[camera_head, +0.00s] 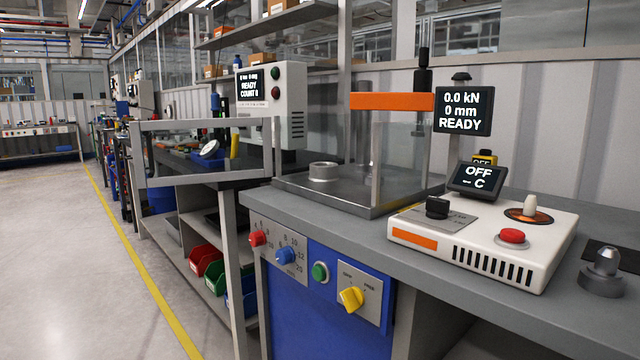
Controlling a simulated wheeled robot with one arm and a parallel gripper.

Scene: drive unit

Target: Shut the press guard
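The press (392,101) stands on the bench at centre right, with an orange crossbar, a black ram at the top and a grey metal base plate (330,193). A short metal ring (323,171) sits on the plate. A grey-framed, see-through panel (205,124), which looks like the press guard, stands swung out to the left of the press, over the bench's left end. The press front is uncovered on that side. Clear panes stand at the press's right side. My gripper is not in view.
A white control box (482,242) with a red button stands right of the press; a display (463,111) reads 0.0 kN, 0 mm, READY. Knobs and a green button (320,271) are on the blue bench front. A side bench (185,221) stands left. Floor (60,270) at left is clear.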

